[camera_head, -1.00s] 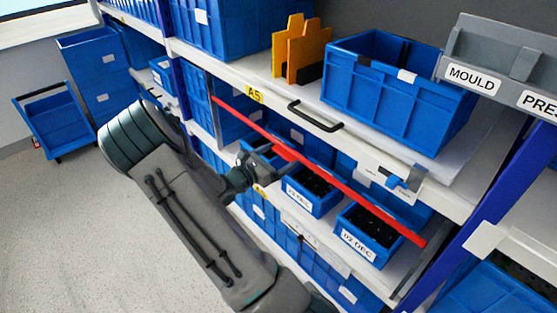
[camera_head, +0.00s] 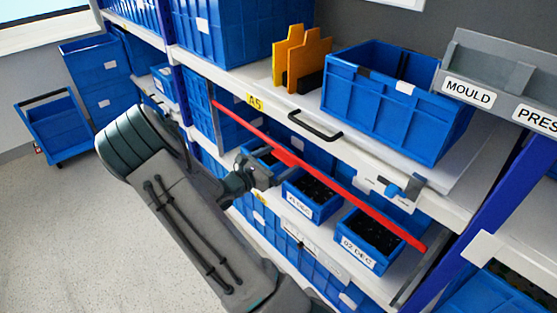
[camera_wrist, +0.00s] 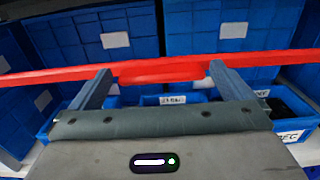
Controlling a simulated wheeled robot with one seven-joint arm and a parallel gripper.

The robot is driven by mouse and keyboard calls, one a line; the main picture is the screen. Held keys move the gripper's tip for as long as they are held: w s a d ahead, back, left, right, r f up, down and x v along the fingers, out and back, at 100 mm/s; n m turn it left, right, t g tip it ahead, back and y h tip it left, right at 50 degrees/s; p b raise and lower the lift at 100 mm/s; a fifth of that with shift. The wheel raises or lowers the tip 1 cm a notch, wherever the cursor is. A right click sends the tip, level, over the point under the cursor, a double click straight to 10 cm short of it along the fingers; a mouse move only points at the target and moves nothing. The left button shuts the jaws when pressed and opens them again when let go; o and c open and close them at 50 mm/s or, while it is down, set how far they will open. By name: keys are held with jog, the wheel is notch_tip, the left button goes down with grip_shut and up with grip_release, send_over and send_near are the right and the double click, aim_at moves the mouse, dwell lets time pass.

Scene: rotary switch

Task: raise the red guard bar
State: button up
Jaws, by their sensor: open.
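The red guard bar (camera_head: 345,193) runs on a slant across the front of the shelf bay, below the upper shelf edge. It also crosses the wrist view (camera_wrist: 270,58) from side to side, with a thicker red grip (camera_wrist: 160,72) in the middle. My gripper (camera_head: 266,171) is just in front of the bar, slightly below it in the head view. In the wrist view my gripper (camera_wrist: 160,69) is open, with one finger at each end of the grip. Whether the fingertips touch the bar cannot be told.
Blue bins with labels (camera_head: 312,195) (camera_head: 369,240) stand on the lower shelf behind the bar.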

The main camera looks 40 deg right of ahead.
jog(key=s+a, duration=0.1)
jog(key=a, duration=1.2)
jog(key=shift+r, duration=0.1)
